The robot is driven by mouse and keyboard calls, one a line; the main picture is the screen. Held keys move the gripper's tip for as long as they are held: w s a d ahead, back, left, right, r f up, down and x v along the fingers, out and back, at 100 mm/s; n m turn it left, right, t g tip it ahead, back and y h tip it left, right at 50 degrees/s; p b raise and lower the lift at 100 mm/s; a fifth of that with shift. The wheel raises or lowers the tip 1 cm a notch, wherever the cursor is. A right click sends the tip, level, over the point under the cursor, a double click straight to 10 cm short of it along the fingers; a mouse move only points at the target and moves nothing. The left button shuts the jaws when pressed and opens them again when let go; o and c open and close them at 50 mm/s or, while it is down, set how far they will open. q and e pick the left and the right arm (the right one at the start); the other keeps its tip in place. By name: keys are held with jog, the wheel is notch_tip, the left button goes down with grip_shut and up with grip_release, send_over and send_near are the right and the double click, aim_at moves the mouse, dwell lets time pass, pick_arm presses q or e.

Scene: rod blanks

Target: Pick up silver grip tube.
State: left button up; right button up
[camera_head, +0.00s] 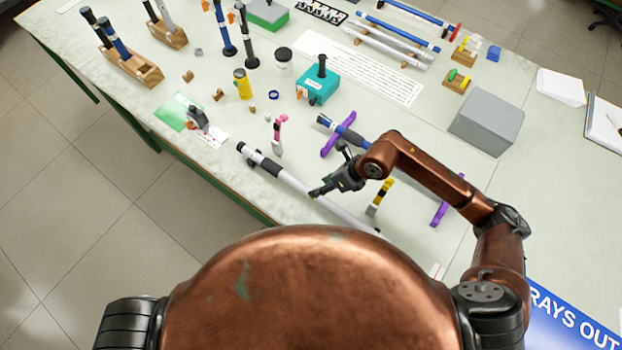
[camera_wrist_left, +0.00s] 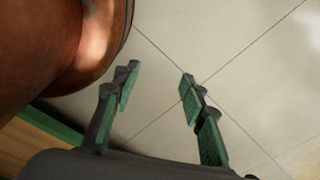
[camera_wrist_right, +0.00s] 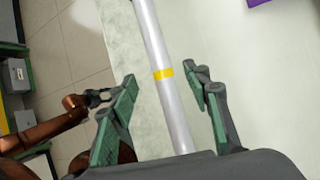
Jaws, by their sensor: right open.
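The silver grip tube (camera_head: 297,185) lies slantwise along the table's near edge, its black grip end at the upper left. In the right wrist view the tube (camera_wrist_right: 152,40) has a yellow band and runs between the fingers. My right gripper (camera_head: 328,177) is open over the tube's middle. Its fingers (camera_wrist_right: 164,88) stand on either side, with gaps to the tube. My left gripper (camera_wrist_left: 158,78) is open and empty above the floor in the left wrist view; it does not show in the head view.
A blue-gripped rod (camera_head: 345,132) lies just beyond, on purple rests (camera_head: 440,214). A pink-handled tool (camera_head: 278,135) and a yellow-and-black handled tool (camera_head: 381,196) lie nearby. A teal box (camera_head: 318,86) and a grey block (camera_head: 487,120) stand farther back.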

jog(key=shift+s+a+f, duration=0.5)
jog(key=shift+s+f, duration=0.05)
jog(key=shift+s, duration=0.05)
jog(key=shift+w+a+f, duration=0.3)
jog(key=shift+w+f, duration=0.05)
jog(key=shift+f, duration=0.2)
jog(key=shift+w+a+f, duration=0.25)
jog(key=shift+w+f, duration=0.1)
jog(key=shift+f, duration=0.15)
jog(key=shift+w+a+f, duration=0.3)
jog(key=shift+w+f, duration=0.1)
jog(key=shift+f, duration=0.25)
jog(key=shift+s+a+f, duration=0.2)
jog(key=shift+a+f, duration=0.2)
jog(key=shift+f, duration=0.15)
jog(key=shift+w, duration=0.1)
jog(key=c, duration=1.1)
pick_arm(q)
jog(key=shift+s+a+r, duration=0.1)
jog(key=shift+s+r, duration=0.1)
jog(key=shift+s, duration=0.55)
pick_arm(e)
grip_shut()
